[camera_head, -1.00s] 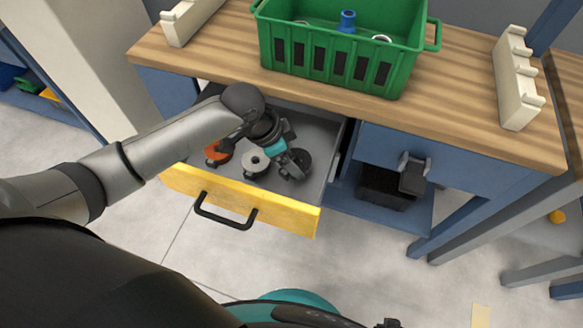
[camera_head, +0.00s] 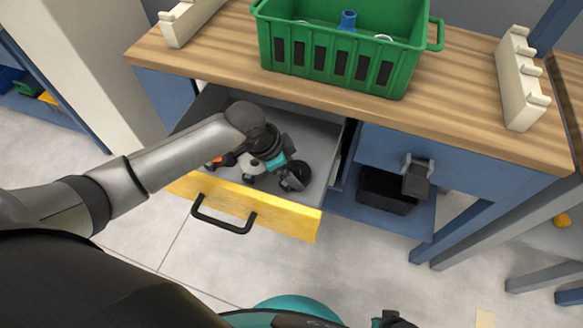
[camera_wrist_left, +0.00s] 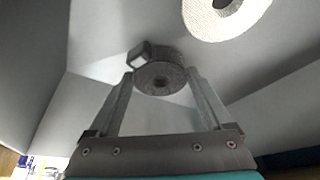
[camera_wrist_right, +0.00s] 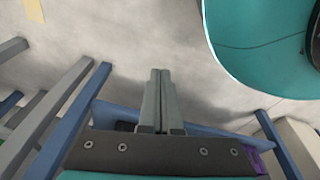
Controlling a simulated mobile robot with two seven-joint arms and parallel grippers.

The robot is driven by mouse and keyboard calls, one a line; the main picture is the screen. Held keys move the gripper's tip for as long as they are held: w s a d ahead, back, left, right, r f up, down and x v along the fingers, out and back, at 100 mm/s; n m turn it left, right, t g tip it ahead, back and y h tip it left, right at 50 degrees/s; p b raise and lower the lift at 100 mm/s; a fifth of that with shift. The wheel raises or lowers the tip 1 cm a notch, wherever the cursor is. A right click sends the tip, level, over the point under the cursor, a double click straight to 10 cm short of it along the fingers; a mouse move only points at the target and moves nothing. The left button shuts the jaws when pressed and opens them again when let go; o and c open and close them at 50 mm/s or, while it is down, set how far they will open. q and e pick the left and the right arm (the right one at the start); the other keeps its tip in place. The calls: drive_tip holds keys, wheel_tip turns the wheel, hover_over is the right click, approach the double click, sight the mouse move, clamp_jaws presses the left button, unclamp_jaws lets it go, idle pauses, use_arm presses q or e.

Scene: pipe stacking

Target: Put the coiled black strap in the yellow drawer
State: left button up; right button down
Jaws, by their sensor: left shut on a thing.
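The yellow drawer (camera_head: 275,217) is pulled out under the workbench, with a grey interior. My left gripper (camera_head: 287,171) is inside the drawer's outline, shut on the coiled black strap (camera_head: 297,177). In the left wrist view, the coiled strap (camera_wrist_left: 160,78) sits between the two fingertips (camera_wrist_left: 162,75), near the grey drawer surfaces. I cannot tell whether it touches the drawer floor. My right gripper (camera_wrist_right: 160,75) is shut and empty over the floor in the right wrist view.
A white roll (camera_head: 249,168) and a partly hidden orange roll (camera_head: 228,160) lie in the drawer, left of the strap. A green crate (camera_head: 335,62) stands on the bench top. A black bin (camera_head: 387,190) sits on the shelf right of the drawer.

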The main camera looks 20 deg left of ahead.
sight(294, 172)
use_arm(q)
drive_tip(key=o, duration=1.2)
drive_tip(key=shift+f, duration=0.15)
drive_tip(key=shift+r, duration=0.3)
drive_tip(key=shift+s+a+r, duration=0.1)
drive_tip(key=shift+r, duration=0.15)
drive_tip(key=shift+p+v, duration=0.8)
drive_tip(key=shift+v, duration=0.45)
drive_tip(key=p+v, duration=0.3)
drive_tip(key=v, duration=0.5)
drive_tip(key=shift+r, duration=0.4)
use_arm(e)
drive_tip(key=s+d+f, duration=0.1)
drive_tip(key=s+d, duration=0.2)
drive_tip(key=s, duration=0.4)
drive_tip(key=shift+s+d, duration=0.4)
